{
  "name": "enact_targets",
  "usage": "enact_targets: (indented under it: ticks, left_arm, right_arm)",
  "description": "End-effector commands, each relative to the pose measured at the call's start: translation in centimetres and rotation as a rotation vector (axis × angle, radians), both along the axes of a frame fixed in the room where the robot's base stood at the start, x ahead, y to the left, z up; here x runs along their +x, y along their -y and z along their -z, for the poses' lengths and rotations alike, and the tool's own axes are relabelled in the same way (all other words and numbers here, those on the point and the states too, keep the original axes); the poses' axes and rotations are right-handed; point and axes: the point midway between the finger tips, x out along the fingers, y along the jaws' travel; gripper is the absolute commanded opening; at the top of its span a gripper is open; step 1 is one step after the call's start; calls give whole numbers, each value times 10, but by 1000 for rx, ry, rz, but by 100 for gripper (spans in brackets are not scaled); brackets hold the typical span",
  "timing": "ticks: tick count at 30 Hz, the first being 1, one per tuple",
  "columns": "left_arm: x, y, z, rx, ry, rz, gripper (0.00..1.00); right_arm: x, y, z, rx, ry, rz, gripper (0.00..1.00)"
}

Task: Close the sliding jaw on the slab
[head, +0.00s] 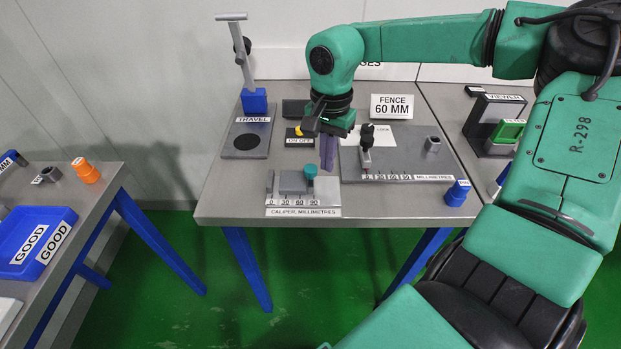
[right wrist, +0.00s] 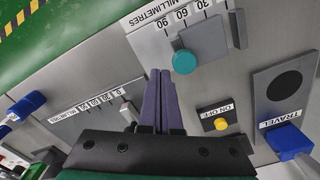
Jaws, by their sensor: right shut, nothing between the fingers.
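The caliper (head: 275,203) lies at the table's front left, with a scale marked in millimetres; it also shows at the top of the right wrist view (right wrist: 166,18). A grey slab (head: 291,182) sits in it, seen as a grey block in the right wrist view (right wrist: 207,42). A teal knob (head: 310,170), apparently the sliding jaw's, stands at the slab's right end; it also shows in the right wrist view (right wrist: 184,62). I cannot tell whether jaw and slab touch. My right gripper (head: 328,168), with purple fingers, is shut and empty, just right of the knob and apart from it.
Behind are the yellow on/off button (head: 299,131) and the travel stand (head: 247,140). To the right is the fence plate (head: 400,160) with a dark-handled piece (head: 367,140). The left table holds a blue tray (head: 15,262).

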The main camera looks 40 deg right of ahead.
Motion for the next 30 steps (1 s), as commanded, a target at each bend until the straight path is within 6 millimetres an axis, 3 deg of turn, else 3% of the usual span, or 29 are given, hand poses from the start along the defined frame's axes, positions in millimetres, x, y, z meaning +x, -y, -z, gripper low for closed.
enact_targets:
  ticks: [16, 30]
  left_arm:
    - [0, 0, 19, 0, 1, 0, 50]
    - [0, 0, 20, 1, 1, 0, 50]
  right_arm:
    - [0, 0, 22, 0, 0, 0, 0]
    - [1, -1, 23, 0, 0, 0, 0]
